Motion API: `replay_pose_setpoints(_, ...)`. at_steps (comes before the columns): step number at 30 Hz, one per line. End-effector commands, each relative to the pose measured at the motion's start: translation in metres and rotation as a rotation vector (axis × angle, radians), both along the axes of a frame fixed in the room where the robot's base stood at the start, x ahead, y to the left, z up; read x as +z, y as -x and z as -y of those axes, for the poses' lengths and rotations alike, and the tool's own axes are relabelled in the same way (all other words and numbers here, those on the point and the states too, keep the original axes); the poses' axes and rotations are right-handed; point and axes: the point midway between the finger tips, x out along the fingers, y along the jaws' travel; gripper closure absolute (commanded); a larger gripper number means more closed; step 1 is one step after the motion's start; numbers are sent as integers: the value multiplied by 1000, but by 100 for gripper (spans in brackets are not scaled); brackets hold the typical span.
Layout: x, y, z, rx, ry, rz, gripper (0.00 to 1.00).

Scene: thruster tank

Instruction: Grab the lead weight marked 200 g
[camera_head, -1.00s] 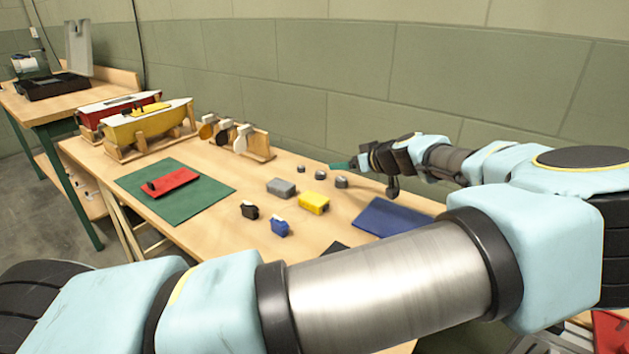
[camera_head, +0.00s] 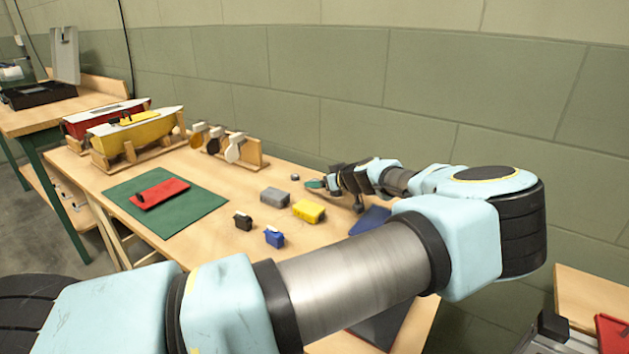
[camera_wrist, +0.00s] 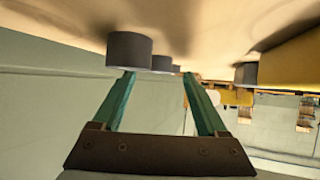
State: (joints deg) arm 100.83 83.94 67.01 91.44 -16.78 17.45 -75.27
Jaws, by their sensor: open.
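Dark grey cylindrical lead weights stand on the workbench. In the wrist view, which looks upside down, the nearest and largest-looking weight (camera_wrist: 129,50) is by the left fingertip. A second weight (camera_wrist: 161,62) sits farther off, between the fingertips, with part of a third beside it. No mark is legible, so I cannot tell which is 200 g. My gripper (camera_wrist: 158,75) is open and empty, its green fingers low over the bench.
A grey block (camera_head: 274,197), a yellow block (camera_head: 308,211), a black piece (camera_head: 243,220) and a blue piece (camera_head: 274,237) lie in front of my gripper. A blue mat (camera_head: 370,220) is to the right. Boat models and a green mat (camera_head: 200,203) are left; the wall is behind.

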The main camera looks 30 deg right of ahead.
Motion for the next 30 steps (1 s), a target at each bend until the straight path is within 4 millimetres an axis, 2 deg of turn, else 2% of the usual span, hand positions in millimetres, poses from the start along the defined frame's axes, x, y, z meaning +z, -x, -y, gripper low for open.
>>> replay_pose_setpoints(5,-8,-19,-3,1,0,0,24)
replay_pose_setpoints(13,-12,-21,-2,0,1,0,24)
replay_pose_setpoints(30,-11,-21,-2,0,1,0,87)
